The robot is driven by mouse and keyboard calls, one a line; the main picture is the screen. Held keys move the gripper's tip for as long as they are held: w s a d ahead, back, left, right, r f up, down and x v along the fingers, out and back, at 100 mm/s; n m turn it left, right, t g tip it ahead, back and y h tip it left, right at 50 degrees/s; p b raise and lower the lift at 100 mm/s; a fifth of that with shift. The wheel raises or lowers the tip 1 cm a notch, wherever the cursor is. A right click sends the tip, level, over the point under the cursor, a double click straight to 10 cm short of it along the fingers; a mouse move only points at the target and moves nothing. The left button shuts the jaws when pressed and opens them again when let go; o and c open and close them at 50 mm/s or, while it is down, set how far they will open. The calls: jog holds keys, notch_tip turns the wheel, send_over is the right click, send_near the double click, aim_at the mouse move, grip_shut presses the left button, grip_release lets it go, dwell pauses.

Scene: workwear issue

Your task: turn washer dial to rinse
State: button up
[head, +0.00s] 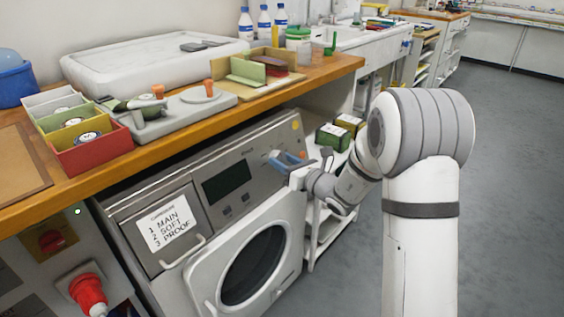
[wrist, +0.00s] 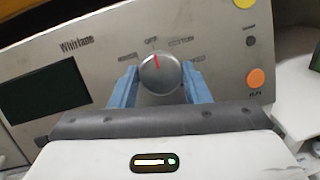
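The washer's dial (wrist: 160,75) is a round grey knob on the control panel, with a red pointer line. The pointer stands nearly straight up, toward the mark that seems to read OFF. Other marks around the knob are too small to read surely. My gripper (wrist: 160,70) has its two blue fingers on either side of the dial, one left and one right. They look open, with no clear grip on the knob.
The washer's round door (head: 252,264) is below the panel. The wooden counter (head: 330,68) overhangs above. A shelf with green boxes (head: 333,136) stands at right.

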jog(key=c, duration=0.4)
jog(key=shift+a, duration=0.15)
jog(key=shift+c, duration=0.2)
jog(key=shift+f+n+b, duration=0.2)
jog(key=shift+n+b, duration=0.2)
jog(key=shift+b, duration=0.05)
jog(key=n+b, duration=0.1)
jog(key=n+g+y+b, duration=0.1)
jog(key=n+b, duration=0.1)
jog(key=shift+w+d+f, duration=0.1)
jog(key=shift+d+f, duration=0.1)
jog(key=shift+d, duration=0.1)
jog(key=n+b, duration=0.1)
jog(key=n, duration=0.1)
jog(key=n+g+y+b, duration=0.1)
jog(key=n+b, duration=0.1)
jog(key=n, duration=0.1)
jog(key=shift+r+g, duration=0.1)
jog(key=shift+g, duration=0.2)
jog(key=shift+w+d+r+n+g+b, duration=0.1)
jog(key=shift+n+g+b, duration=0.3)
jog(key=shift+n+b, duration=0.5)
jog(key=shift+r+n, duration=0.1)
jog(key=shift+n, duration=0.2)
